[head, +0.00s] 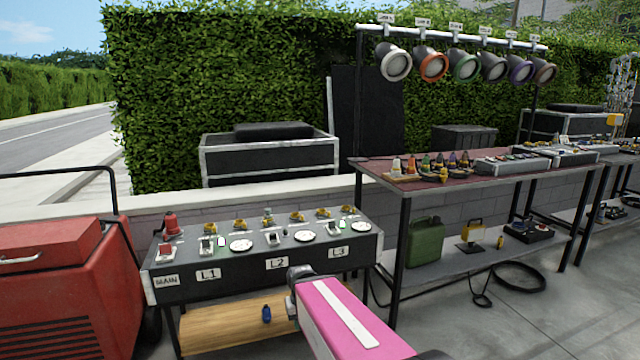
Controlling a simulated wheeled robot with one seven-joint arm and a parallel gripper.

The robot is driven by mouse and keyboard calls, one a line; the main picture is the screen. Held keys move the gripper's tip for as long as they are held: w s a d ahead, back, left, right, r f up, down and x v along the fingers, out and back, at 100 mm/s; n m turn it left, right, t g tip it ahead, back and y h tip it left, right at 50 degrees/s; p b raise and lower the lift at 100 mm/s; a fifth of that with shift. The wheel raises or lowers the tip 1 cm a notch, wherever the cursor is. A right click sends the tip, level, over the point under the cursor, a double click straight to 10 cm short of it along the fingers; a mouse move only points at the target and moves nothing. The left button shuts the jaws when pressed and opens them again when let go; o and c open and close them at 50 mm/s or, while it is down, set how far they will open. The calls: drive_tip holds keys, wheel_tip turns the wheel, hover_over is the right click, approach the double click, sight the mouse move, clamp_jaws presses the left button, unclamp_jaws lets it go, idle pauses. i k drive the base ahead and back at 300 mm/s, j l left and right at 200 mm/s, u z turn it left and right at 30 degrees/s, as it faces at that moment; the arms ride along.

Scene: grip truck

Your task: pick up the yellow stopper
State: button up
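No single object can be told for certain as the yellow stopper. Several small yellow pieces (210,225) sit along the back of the black panel box labelled L1, L2 and L3 (232,272). A small yellow piece (500,242) also stands on the lower shelf of the right table. Yellowish bits (443,175) lie by the row of small coloured cones on that table's top. My gripper (297,273) is the dark end of my pink arm, at the front edge of the panel box, near L2. Its fingers are too small and dark to read, and nothing is clearly held.
A red wheeled cabinet (65,270) stands at left. A blue item (266,314) lies on the wooden shelf (225,325) under the panel box. The right table (385,178) holds trays; a green can (424,243) stands on its lower shelf. Coloured lamps (433,65) hang from a bar above.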

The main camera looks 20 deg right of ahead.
sight(443, 177)
drive_tip(key=z, duration=1.45)
drive_tip(key=i+l+u, duration=0.2)
drive_tip(key=i+l, duration=0.25)
drive_tip(key=i, duration=0.2)
